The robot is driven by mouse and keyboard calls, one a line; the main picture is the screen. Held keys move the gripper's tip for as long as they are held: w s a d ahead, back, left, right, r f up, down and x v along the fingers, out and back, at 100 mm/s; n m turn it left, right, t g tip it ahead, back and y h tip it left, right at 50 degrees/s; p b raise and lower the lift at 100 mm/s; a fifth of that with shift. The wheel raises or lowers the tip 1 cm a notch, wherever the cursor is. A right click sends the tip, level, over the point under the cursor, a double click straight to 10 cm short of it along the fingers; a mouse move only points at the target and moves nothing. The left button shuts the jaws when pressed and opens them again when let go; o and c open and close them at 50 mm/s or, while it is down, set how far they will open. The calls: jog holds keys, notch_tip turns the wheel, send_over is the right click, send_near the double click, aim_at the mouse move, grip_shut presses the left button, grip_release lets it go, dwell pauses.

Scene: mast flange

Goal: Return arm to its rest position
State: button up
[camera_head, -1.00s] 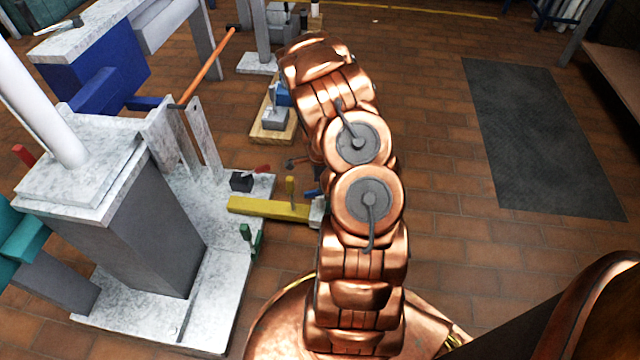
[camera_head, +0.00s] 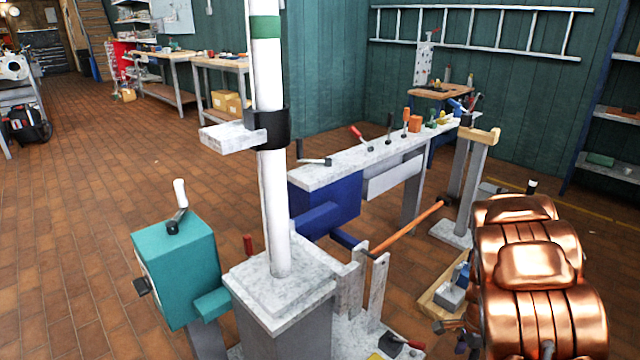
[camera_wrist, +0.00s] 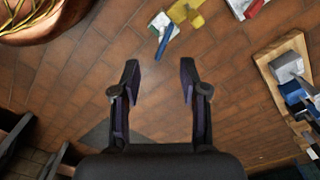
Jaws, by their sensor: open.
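My gripper (camera_wrist: 159,82) shows in the wrist view with its two dark fingers spread wide. Nothing is between them, and brick floor shows beyond. My copper arm (camera_head: 530,270) is folded at the lower right of the head view. The gripper itself is not clearly visible in the head view. A white mast (camera_head: 270,150) stands on a grey stone-topped pedestal (camera_head: 280,290), with a black collar (camera_head: 271,129) and a pale flange block (camera_head: 228,137) on it. My arm is to the right of the mast and apart from it.
A teal box with a crank (camera_head: 180,265) stands left of the mast. A bench with several tools (camera_head: 370,155) runs behind it, with an orange bar (camera_head: 410,230) beside it. A wooden board with blocks (camera_wrist: 290,75) lies right of my gripper. Open floor (camera_head: 90,240) is at left.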

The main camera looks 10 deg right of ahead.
jog(key=s+a+r+n+p, duration=0.25)
jog(key=a+r+p, duration=0.25)
jog(key=r, duration=0.5)
jog(key=s+a+r+n+p, duration=0.2)
jog(key=a+r+n+p, duration=0.3)
jog(key=r, duration=0.6)
jog(key=s+a+r+n+p, duration=0.1)
jog(key=s+a+r+p, duration=0.25)
jog(key=a+r, duration=0.45)
jog(key=s+a+r+n+p, duration=0.2)
jog(key=s+r+n+p, duration=0.1)
jog(key=r, duration=0.4)
jog(key=s+a+r+n+g+p, duration=0.1)
jog(key=s+a+r+n+p, duration=0.2)
jog(key=s+r+p, duration=0.3)
jog(key=s+a+r+n+p, duration=0.2)
jog(key=s+r+n+p, duration=0.2)
jog(key=s+r, duration=0.3)
notch_tip(320, 180, up, 3)
jog(key=shift+s+a+f+n+p, duration=0.1)
jog(key=shift+s+a+n+p, duration=0.15)
jog(key=shift+s+n+p, duration=0.15)
jog(key=shift+w+d, duration=0.1)
